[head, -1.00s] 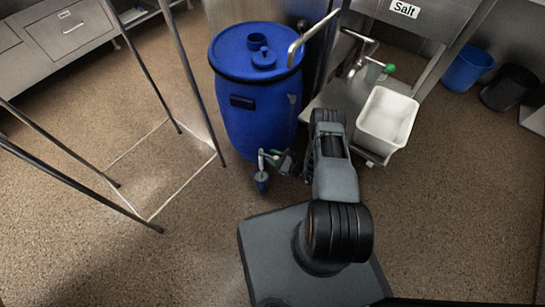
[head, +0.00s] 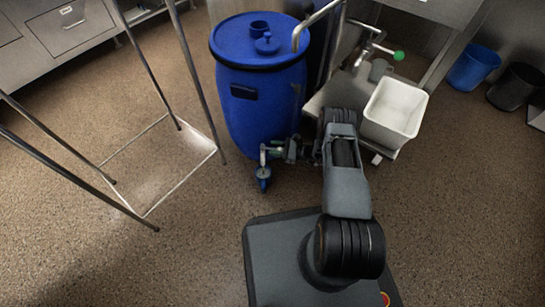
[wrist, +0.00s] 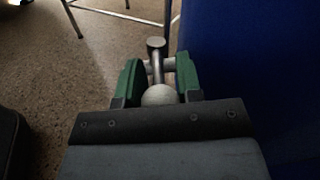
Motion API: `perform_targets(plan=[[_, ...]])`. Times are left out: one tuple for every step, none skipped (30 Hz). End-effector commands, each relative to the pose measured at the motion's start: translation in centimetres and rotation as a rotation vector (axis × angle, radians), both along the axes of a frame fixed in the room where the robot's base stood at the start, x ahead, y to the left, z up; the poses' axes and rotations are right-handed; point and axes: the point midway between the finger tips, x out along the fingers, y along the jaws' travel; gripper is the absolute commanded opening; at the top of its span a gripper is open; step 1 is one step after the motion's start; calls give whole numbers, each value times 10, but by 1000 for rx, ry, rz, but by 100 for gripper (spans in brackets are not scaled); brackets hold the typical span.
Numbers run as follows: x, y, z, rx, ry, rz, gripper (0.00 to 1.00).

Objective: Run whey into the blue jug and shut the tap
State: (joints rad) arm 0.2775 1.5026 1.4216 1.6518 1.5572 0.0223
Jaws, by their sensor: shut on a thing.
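My gripper (wrist: 160,72) is shut on a grey metal piece (wrist: 157,47) with a stem and round head. A pale ball (wrist: 160,96) sits between the green pads in the wrist view. In the head view my gripper (head: 280,149) is low, in front of a large blue drum (head: 262,115). A small blue part (head: 264,178) hangs below a pale upright piece beside my gripper; I cannot tell whether it is the jug. A metal pipe (head: 375,36) with a green knob (head: 399,55), tap-like, stands behind. A grey cup-like thing (head: 378,70) is below it.
A white tub (head: 396,108) stands right of my arm. A bare metal frame (head: 190,80) stands at left, with open floor (head: 60,240) around it. A blue bin (head: 470,68) and a black bin (head: 514,86) stand at far right. The drum wall (wrist: 250,70) is close on the right in the wrist view.

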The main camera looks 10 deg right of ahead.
Motion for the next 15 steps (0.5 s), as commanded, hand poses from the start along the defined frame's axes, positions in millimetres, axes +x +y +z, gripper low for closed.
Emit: perform_targets(plan=[[4,-4,-3,-4,-1,0,0],[6,-6,-3,-4,0,2,0],[8,-8,-2,-5,1,4,0],[9,-9,-2,-5,1,4,0],[10,-10,-1,-5,2,4,0],[10,-10,0,-4,3,4,0],[10,-10,0,-5,3,3,0],[10,-10,0,-5,4,3,0],[10,-10,0,-4,4,3,0],[10,-9,0,-4,4,4,0],[10,-9,0,-4,4,5,0],[10,-8,0,-4,4,5,0],[10,-8,1,-4,4,6,0],[10,-7,0,-4,2,6,35],[10,-7,1,-4,2,7,39]])
